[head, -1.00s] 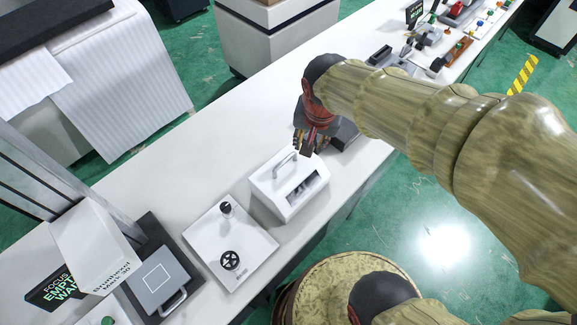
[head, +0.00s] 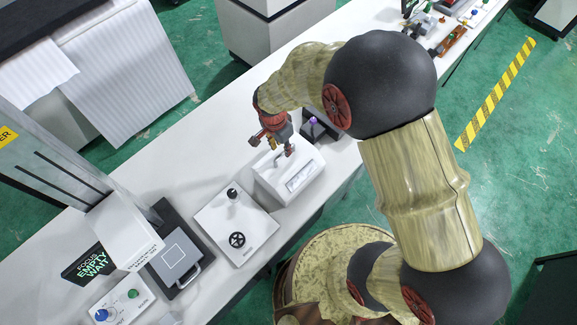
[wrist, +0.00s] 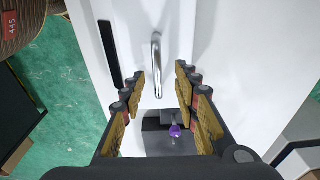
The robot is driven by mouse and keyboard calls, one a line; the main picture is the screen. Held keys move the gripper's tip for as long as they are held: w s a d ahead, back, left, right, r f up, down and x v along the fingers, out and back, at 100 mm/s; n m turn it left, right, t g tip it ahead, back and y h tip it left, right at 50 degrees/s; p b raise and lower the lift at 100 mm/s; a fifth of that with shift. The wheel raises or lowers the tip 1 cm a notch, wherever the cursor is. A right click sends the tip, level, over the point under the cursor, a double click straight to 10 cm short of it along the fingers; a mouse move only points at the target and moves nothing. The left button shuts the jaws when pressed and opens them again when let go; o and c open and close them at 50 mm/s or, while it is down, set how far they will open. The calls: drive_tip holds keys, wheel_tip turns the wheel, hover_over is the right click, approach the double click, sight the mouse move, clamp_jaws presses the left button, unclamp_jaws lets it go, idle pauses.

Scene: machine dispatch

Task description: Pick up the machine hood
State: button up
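The machine hood (head: 284,188) is a white box with a sloped front and a dark slot, standing on the long white table. Its metal bar handle is mostly hidden by my gripper in the head view. In the wrist view the hood (wrist: 132,28) fills the upper middle, with the silver handle (wrist: 157,66) ahead of the gap between my fingers. My gripper (head: 274,147) is over the top of the hood, pointing down. In the wrist view my gripper (wrist: 158,88) is open, with nothing visibly held between its fingers. I cannot tell whether a finger touches the handle.
A white plate with a black knob and handwheel (head: 238,238) lies left of the hood. A dark block with a purple-topped item (head: 313,123) stands close behind the hood. A grey pad device (head: 178,262) and a tall white machine (head: 125,235) are farther left.

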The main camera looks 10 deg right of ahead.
sight(290, 165)
drive_tip(key=f, duration=0.2)
drive_tip(key=d+f, duration=0.1)
drive_tip(key=f, duration=0.1)
drive_tip(key=shift+w+f, duration=0.15)
drive_tip(key=shift+c, duration=0.9)
clamp_jaws()
